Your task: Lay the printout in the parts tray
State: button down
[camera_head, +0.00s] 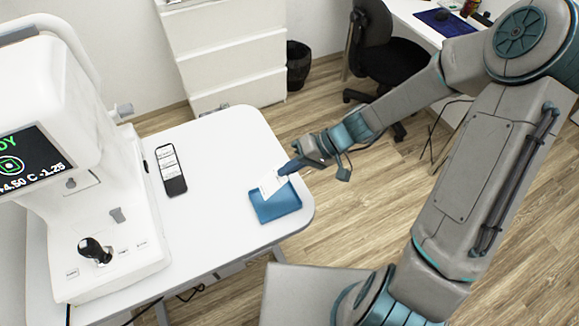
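The printout (271,184) is a small white slip of paper. It is at the tips of my gripper (284,170), which looks shut on its upper edge. The parts tray (277,211) is a shallow blue tray near the right front corner of the white table. The printout overlaps the tray's back left part in this view. I cannot tell whether its lower edge touches the tray. The fingers are small here and partly hide the slip's upper right end.
A white eye-test machine (108,235) with a joystick fills the table's left side. A black handheld device (171,170) lies between it and the tray, with clear table (222,165) around. Behind are white drawers (225,50), a black bin (298,65) and a chair (385,55).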

jog(key=shift+f+b, duration=1.9)
jog(key=shift+f, duration=1.15)
jog(key=c, duration=1.6)
grip_release()
jog(key=v, duration=1.3)
jog(key=shift+d+r, duration=0.25)
jog(key=shift+d, duration=0.1)
